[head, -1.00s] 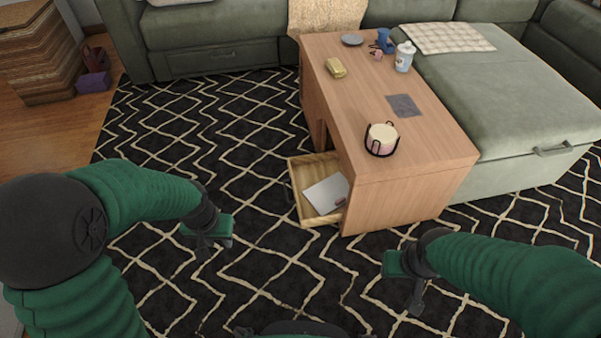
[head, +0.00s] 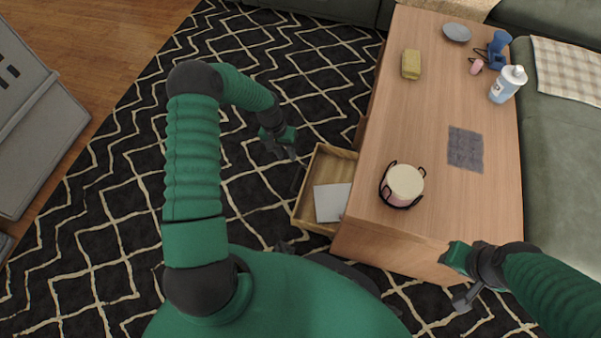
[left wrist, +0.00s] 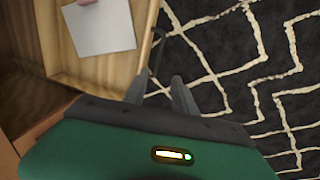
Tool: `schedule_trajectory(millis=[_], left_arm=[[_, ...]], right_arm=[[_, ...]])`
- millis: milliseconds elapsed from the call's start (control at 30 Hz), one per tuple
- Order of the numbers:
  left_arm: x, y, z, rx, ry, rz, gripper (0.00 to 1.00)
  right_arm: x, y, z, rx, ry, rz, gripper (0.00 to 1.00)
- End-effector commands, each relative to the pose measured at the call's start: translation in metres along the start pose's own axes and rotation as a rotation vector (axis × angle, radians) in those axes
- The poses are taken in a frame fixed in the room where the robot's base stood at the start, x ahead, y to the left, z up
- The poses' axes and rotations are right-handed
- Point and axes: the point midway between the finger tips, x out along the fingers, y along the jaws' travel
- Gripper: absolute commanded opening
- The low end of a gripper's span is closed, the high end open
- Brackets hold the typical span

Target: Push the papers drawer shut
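The papers drawer (head: 338,163) is a light wooden box standing open from the left side of the wooden table. White paper (head: 331,203) lies inside. In the left wrist view the paper (left wrist: 100,28) and the drawer's front wall (left wrist: 146,35) show, with a dark handle (left wrist: 157,45) on its outer face. My left gripper (head: 284,148) is just outside the drawer front, near its far corner. Its fingers (left wrist: 160,90) are apart, close to the handle, and hold nothing; contact is unclear. My right gripper (head: 464,296) is at the table's near right corner; its finger gap is unclear.
The table (head: 420,110) bears a caged candle (head: 405,184), a grey mat (head: 465,149), a bottle (head: 508,84), a yellow block (head: 411,64) and a grey dish (head: 456,32). A green sofa (head: 560,160) stands at right. Patterned rug (head: 230,40) lies clear left of the drawer.

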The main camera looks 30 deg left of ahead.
Motion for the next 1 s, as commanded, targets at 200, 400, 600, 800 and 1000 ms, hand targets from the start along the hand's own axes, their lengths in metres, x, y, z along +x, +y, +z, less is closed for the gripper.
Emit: schedule_trajectory(millis=[200,400,600,800,1000], left_arm=[[0.068,0.0,0.001,0.005,-0.002,-0.003,0.33],[0.117,0.0,0.0,0.004,-0.001,-0.002,0.33],[0.14,0.001,-0.001,0.004,0.001,-0.003,0.33],[0.141,0.002,0.0,0.004,0.001,-0.003,0.33],[0.141,0.001,0.0,0.003,0.001,-0.003,0.21]], right_arm=[[0.046,0.0,0.011,0.001,-0.001,0.0,0.34],[0.077,0.0,0.018,0.001,0.0,0.0,0.34],[0.091,0.0,0.021,0.001,0.0,0.0,0.34],[0.09,0.0,0.021,0.001,0.0,0.0,0.34],[0.09,0.0,0.021,0.001,0.0,0.0,0.34]])
